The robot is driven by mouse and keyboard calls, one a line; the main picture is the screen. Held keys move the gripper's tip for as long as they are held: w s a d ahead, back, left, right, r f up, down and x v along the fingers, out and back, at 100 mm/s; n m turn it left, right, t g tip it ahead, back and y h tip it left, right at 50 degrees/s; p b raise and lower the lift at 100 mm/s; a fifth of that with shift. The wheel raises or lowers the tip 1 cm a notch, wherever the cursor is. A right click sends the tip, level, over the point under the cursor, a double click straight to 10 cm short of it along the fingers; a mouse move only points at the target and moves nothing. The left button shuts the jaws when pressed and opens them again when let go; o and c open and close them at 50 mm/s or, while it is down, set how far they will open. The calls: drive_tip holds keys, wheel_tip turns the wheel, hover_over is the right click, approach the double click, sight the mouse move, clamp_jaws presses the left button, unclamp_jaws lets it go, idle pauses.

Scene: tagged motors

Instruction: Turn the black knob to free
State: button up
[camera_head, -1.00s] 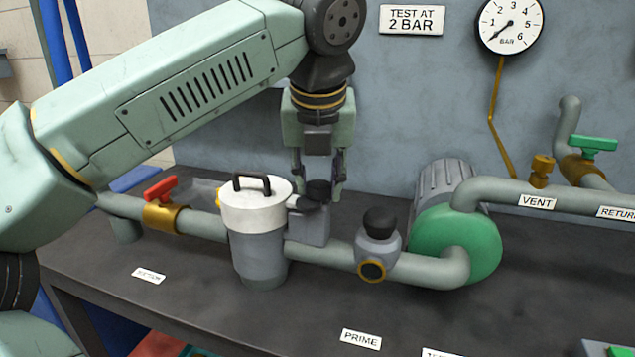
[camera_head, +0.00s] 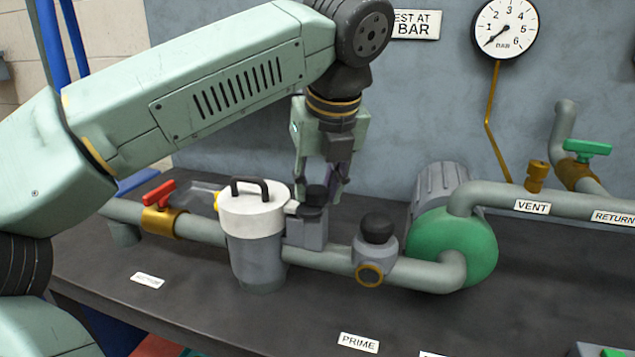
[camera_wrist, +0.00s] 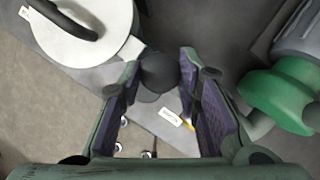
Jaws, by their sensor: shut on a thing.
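The black knob (camera_head: 314,196) sits on top of a small grey box (camera_head: 307,233) on the pipe, just right of the white-lidded strainer. My gripper (camera_head: 323,190) points down over this box, with its fingers at the knob's sides, shut on it. In the wrist view the dark round knob (camera_wrist: 159,72) shows between the two purple-lined finger pads. The finger in front and the knob partly hide each other in the head view. No marking for free is readable.
The strainer (camera_head: 254,245) stands close left. Another black-capped fitting (camera_head: 376,255) stands right, before the green pump (camera_head: 480,240). A red-handled valve (camera_head: 160,194) is far left, a green-handled valve (camera_head: 588,149) far right. The bench front is mostly clear.

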drive_tip(key=o, duration=1.1)
drive_tip(key=shift+o, duration=0.2)
drive_tip(key=a+v, duration=0.1)
drive_tip(key=v, duration=0.6)
drive_tip(key=shift+d+r, duration=0.2)
drive_tip(key=shift+d, duration=0.35)
drive_tip(key=shift+s, duration=0.1)
